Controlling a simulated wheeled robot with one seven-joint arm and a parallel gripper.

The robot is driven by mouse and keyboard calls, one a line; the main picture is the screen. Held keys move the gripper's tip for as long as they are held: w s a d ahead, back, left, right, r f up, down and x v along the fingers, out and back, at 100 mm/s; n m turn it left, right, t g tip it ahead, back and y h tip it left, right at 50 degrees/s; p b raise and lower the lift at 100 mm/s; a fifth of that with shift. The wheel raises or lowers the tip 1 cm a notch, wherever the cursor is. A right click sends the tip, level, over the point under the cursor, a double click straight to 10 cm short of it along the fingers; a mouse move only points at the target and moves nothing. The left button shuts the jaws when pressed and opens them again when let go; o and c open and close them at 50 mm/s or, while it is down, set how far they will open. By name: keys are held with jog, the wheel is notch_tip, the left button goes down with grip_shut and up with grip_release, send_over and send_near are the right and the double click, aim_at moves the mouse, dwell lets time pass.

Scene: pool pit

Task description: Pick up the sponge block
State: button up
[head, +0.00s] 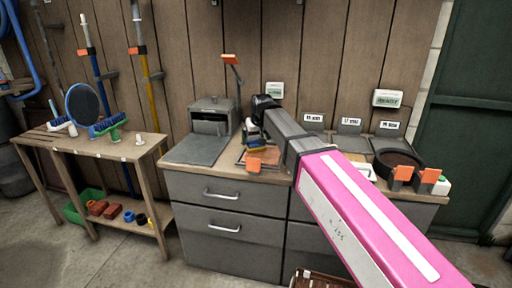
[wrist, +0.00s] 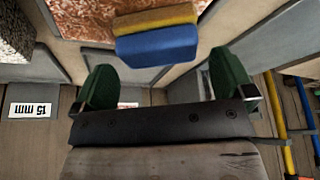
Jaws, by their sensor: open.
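The sponge block, blue with a yellow layer, shows in the wrist view (wrist: 157,44) at the top centre, beyond the fingertips and in line with the gap between them. My gripper (wrist: 164,82) has two green fingers spread wide, with nothing between them. My fingers are hard to make out there.
A wooden bench (head: 110,148) stands further left. The wall is close behind.

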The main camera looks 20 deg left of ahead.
aim_at(256, 141)
jog(key=x, duration=0.4)
jog(key=shift+d+f, duration=0.1)
jog(key=shift+f, duration=0.05)
jog(key=shift+s, duration=0.1)
jog(key=c, duration=0.7)
jog(key=shift+r, duration=0.2)
jog(key=shift+r, duration=0.55)
notch_tip(256, 141, up, 3)
jog(key=shift+f, duration=0.25)
jog(key=s+a+r, duration=0.2)
jog(key=s, duration=0.1)
jog(key=s+a+r, duration=0.2)
jog(key=s, duration=0.1)
jog(key=s+a+r, duration=0.3)
jog(key=shift+s, duration=0.15)
